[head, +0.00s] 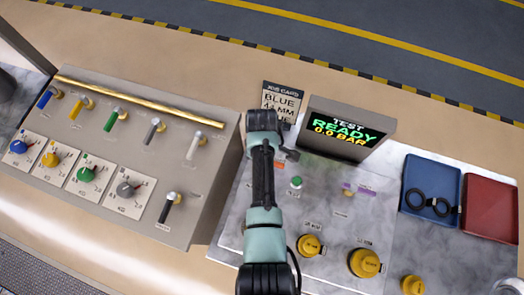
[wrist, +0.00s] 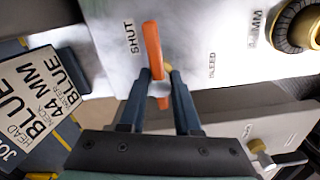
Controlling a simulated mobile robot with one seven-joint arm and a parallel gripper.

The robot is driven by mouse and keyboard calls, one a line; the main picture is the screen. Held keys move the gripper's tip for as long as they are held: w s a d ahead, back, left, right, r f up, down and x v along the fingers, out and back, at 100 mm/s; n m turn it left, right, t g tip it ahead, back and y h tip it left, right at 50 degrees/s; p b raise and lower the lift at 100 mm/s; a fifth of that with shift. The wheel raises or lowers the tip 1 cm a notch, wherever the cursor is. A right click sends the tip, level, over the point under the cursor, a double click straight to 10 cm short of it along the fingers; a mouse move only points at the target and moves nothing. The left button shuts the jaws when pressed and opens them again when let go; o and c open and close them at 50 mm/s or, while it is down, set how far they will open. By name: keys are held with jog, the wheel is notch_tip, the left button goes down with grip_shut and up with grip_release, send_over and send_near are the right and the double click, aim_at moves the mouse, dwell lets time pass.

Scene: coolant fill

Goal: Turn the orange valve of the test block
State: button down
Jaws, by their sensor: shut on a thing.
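The orange valve handle (wrist: 152,45) is a long thin lever on a silver hub on the pale face of the test block (wrist: 200,50). It lies near the printed word SHUT in the wrist view. My gripper (wrist: 158,78) is shut on the handle at its hub, one dark finger on each side. In the head view my arm covers most of the valve, and only a small orange patch (head: 279,165) shows beside my gripper (head: 286,154). The display (head: 345,130) on the block reads TEST READY, 0.0 BAR.
A job card (head: 282,98) reading BLUE 44 MM stands behind my gripper. A green knob (head: 296,182) and yellow caps (head: 310,245) are close to my arm. A panel with several coloured levers (head: 130,150) is at left. Blue (head: 432,178) and red (head: 490,207) trays lie at right.

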jog(key=shift+w+r, duration=0.1)
jog(key=c, duration=0.6)
grip_release()
notch_tip(320, 180, up, 13)
jog(key=shift+f+b, duration=0.1)
jog(key=shift+b, duration=0.75)
